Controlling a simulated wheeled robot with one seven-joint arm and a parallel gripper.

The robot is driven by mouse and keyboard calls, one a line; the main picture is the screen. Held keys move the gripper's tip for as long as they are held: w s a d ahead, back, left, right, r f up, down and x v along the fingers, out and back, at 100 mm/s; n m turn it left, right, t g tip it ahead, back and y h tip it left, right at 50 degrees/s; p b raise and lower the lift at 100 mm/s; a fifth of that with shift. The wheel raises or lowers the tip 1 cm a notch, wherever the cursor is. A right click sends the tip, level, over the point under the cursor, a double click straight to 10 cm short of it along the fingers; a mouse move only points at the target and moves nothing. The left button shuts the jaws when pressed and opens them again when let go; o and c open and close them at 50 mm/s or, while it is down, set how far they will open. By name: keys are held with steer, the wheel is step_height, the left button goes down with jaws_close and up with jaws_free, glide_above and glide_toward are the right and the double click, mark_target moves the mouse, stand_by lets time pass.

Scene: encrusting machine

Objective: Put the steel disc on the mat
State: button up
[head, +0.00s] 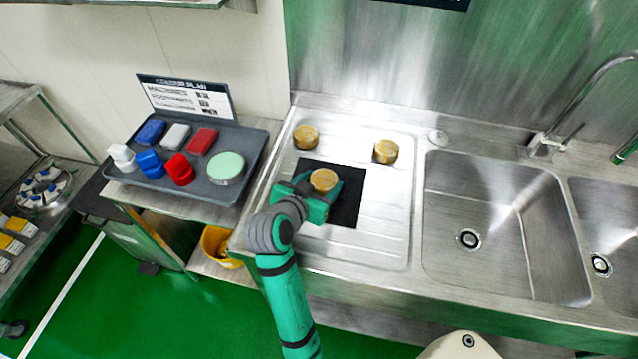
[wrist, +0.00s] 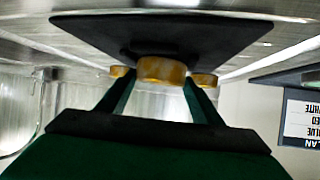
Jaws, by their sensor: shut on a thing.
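A gold-coloured disc (head: 324,180) is between the fingers of my gripper (head: 318,193), which is shut on it. The same disc shows in the wrist view (wrist: 161,70), where the picture is upside down. The disc is over the black square mat (head: 347,208), close to its surface; I cannot tell whether it touches. The mat also shows in the wrist view (wrist: 200,32). Two similar gold discs stand on the drainboard behind the mat, one at the back left (head: 306,137) and one at the back right (head: 385,151). No disc looks plainly silver.
The ribbed steel drainboard (head: 390,225) surrounds the mat. Sink basins (head: 490,215) and a tap (head: 560,140) lie to the right. At left, a dark tray (head: 225,197) holds blue, white and red pieces and a pale green round one (head: 226,167), with a sign (head: 188,97) behind.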

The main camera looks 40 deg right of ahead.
steer(key=shift+s+d+f, duration=0.25)
steer(key=shift+d+f, duration=0.1)
steer(key=shift+f, duration=0.05)
steer(key=shift+c, duration=0.7)
steer(key=o, duration=1.8)
steer(key=shift+c, duration=0.2)
steer(key=shift+a, duration=0.1)
steer(key=shift+w+a+r, duration=0.1)
steer(key=shift+a+r, duration=0.25)
steer(key=shift+a, duration=0.2)
steer(key=v, duration=1.1)
